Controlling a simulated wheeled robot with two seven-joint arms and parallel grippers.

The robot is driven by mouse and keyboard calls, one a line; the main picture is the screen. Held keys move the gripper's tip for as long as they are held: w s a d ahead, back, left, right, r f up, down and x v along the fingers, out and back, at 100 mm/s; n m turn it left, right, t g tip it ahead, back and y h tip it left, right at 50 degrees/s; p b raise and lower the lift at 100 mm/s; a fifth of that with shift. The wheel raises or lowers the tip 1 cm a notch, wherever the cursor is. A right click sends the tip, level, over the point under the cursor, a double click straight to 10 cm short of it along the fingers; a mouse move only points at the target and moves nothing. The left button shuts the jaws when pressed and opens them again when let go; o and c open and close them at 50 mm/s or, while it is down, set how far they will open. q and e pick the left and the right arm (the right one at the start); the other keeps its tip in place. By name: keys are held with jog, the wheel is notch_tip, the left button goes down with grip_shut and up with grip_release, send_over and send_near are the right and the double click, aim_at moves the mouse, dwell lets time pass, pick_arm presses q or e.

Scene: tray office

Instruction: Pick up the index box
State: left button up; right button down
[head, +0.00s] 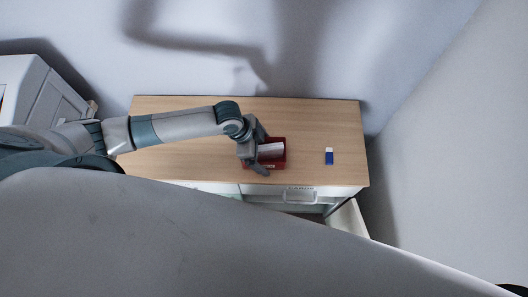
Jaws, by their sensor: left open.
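The index box looks like a small dark red box (281,162) with white cards (270,151) in it. It sits on the wooden desk (330,118), near the front edge, right of the middle. My left gripper (262,156) is over the left part of the box, with its fingers open. The gripper hides the left side of the box. I cannot tell whether the fingers touch it. My right gripper is not in view.
A white printer-like machine (40,92) stands at the left. An open drawer (348,218) shows below the desk's front right. The desk's back right is clear.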

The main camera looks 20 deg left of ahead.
aim_at(264, 147)
pick_arm(q)
jog(key=shift+f, duration=0.15)
dwell(0.3)
jog(key=c, duration=1.2)
jog(key=shift+w+r+b, duration=0.1)
jog(key=shift+r+b, duration=0.65)
jog(key=shift+r, duration=1.2)
jog(key=s+d+r, duration=0.2)
jog(key=d, duration=0.1)
jog(key=s+d+r+b, duration=0.1)
jog(key=s+d+r, duration=0.1)
jog(key=d, duration=0.1)
jog(key=s+d+r+b, duration=0.1)
jog(key=s+d+r, duration=0.2)
jog(key=shift+s+d+r, duration=0.1)
jog(key=shift+d, duration=0.1)
